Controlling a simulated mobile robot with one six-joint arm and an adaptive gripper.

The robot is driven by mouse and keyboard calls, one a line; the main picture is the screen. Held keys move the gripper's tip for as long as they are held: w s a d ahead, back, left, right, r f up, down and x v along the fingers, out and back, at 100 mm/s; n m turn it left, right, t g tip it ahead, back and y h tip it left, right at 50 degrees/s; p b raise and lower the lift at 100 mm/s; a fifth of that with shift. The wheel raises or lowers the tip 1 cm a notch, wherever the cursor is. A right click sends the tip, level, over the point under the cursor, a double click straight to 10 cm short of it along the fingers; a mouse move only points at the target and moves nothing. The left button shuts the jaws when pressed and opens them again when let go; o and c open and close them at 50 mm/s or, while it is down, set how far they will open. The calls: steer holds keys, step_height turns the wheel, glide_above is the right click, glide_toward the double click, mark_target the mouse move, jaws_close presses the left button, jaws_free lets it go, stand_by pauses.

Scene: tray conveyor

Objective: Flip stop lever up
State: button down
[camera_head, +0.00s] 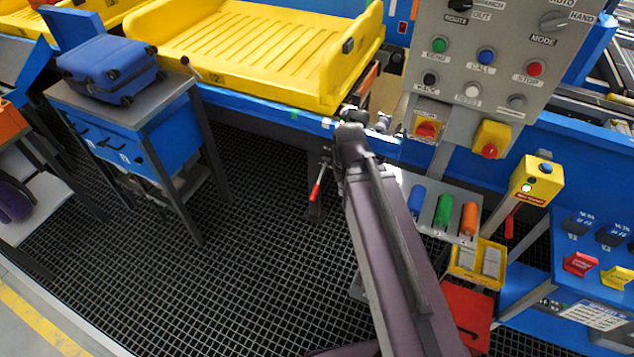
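A lever with a red grip (317,188) hangs below the conveyor's blue front rail, left of my arm, its grip pointing down. I cannot tell for sure that it is the stop lever. Another red handle (510,222) hangs under the yellow button box at the right. My arm reaches up from the bottom to the rail.
A grey control panel (483,18) with buttons and knobs stands right of my gripper. A yellow tray (215,45) rides the conveyor. A blue suitcase (108,68) lies on a stand at the left. Coloured cylinders (443,210) sit on a shelf right of my arm. The dark grating is clear.

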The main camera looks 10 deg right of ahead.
steer(key=w+f+m+t+y+b, duration=0.1)
steer(key=w+f+b, duration=0.2)
steer(key=f+b, duration=1.85)
steer(key=w+f+m+b, duration=0.1)
steer(key=w+f+b, duration=0.1)
steer(key=f+b, duration=1.95)
steer(key=w+d+r+m+t+y+b, duration=0.2)
steer(key=w+d+m+t+y, duration=0.1)
steer(key=w+m, duration=0.6)
steer(key=w+d+r+m+t+y+b, duration=0.2)
steer(key=w+m+t, duration=0.4)
steer(key=w+m, duration=0.3)
steer(key=shift+d+r+m+t+y+b, duration=0.35)
steer(key=shift+d+r+y, duration=0.2)
steer(key=shift+r+y, duration=0.35)
steer(key=shift+a+f, duration=0.1)
steer(key=shift+f, duration=0.1)
